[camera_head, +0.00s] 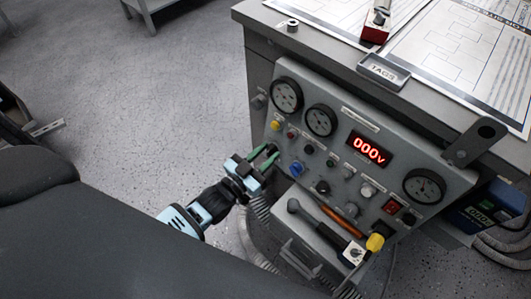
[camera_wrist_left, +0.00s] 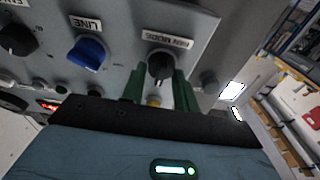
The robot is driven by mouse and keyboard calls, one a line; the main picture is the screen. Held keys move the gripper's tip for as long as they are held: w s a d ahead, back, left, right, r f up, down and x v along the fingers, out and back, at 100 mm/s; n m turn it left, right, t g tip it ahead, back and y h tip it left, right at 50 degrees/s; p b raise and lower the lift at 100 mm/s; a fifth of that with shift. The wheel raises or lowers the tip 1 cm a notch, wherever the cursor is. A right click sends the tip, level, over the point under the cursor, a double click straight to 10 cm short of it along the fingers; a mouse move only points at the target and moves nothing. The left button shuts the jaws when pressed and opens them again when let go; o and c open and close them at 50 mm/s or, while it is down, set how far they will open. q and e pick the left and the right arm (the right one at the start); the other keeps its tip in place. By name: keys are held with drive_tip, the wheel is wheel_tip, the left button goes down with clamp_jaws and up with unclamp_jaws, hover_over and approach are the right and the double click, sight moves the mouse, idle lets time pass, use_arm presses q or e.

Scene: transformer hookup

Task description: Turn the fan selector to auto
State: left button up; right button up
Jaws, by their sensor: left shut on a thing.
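The fan selector is a black knob (camera_wrist_left: 160,66) under a label reading FAN MODE (camera_wrist_left: 167,40) in the left wrist view. My left gripper (camera_wrist_left: 160,88) has its two green fingers on either side of this knob and is shut on it. In the head view my left gripper (camera_head: 268,157) reaches the left side of the grey control panel (camera_head: 330,155), and its fingers largely hide the knob. I cannot read the knob's position marks or tell which setting it points to. My right gripper is in neither view.
A blue LINE knob (camera_wrist_left: 87,53) sits beside the fan selector; it also shows in the head view (camera_head: 296,168). The panel carries round gauges (camera_head: 287,95) and a red display (camera_head: 367,149) reading 000V. A tool with a black handle (camera_head: 318,226) lies below, near hoses.

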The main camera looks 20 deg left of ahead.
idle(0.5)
use_arm(q)
drive_tip(key=o, duration=1)
drive_tip(key=shift+s, duration=0.15)
drive_tip(key=p+v, duration=0.1)
drive_tip(key=v, duration=0.6)
drive_tip(key=shift+s+a+f, duration=0.1)
drive_tip(key=shift+s+a, duration=0.05)
drive_tip(key=shift+s, duration=0.1)
